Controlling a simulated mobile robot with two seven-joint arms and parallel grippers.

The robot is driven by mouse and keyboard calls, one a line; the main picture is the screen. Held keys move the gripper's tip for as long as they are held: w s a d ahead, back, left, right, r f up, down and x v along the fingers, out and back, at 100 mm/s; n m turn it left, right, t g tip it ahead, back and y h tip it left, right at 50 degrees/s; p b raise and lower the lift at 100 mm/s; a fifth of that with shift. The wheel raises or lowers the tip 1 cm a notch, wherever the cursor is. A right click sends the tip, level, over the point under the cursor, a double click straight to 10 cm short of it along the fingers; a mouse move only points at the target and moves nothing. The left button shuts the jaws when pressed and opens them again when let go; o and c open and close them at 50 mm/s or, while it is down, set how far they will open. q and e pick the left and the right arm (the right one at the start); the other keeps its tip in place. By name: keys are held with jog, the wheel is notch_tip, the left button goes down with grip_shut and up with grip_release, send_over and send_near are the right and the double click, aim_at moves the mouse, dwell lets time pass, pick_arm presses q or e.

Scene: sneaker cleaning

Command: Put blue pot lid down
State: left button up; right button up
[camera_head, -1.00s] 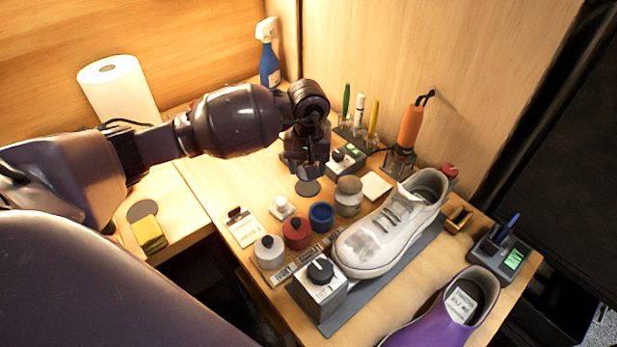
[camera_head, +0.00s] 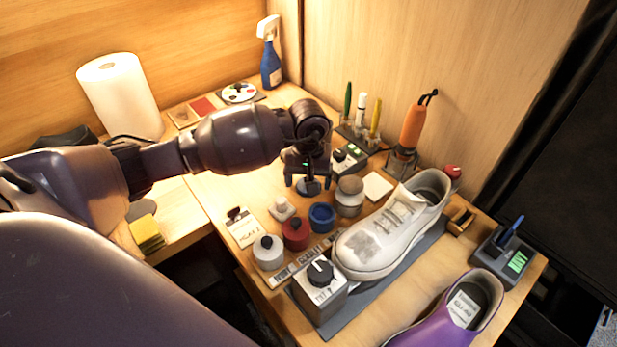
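The blue pot lid (camera_head: 309,188) is a small dark disc with a knob, partly hidden under my gripper. It appears to rest flat on the desk behind the blue pot, where a dark round pad shows earlier. The blue pot (camera_head: 322,217) stands open in the row of pots. My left gripper (camera_head: 309,182) points down right over the lid, its fingers spread to either side of the knob and seemingly clear of it. My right gripper is not in view.
A red pot (camera_head: 296,234), a white pot (camera_head: 268,252) and a grey-lidded pot (camera_head: 349,197) stand close by. A white sneaker (camera_head: 394,230) lies to the right. A green-lit box (camera_head: 348,158) sits just behind the gripper. The desk to the gripper's left is clear.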

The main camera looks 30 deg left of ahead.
pick_arm(q)
jog(key=shift+r, duration=0.1)
jog(key=shift+r, duration=0.2)
notch_tip(320, 180, up, 12)
jog(key=p, duration=0.1)
jog(key=shift+p, duration=0.3)
jog(key=shift+f, duration=0.1)
dwell(0.3)
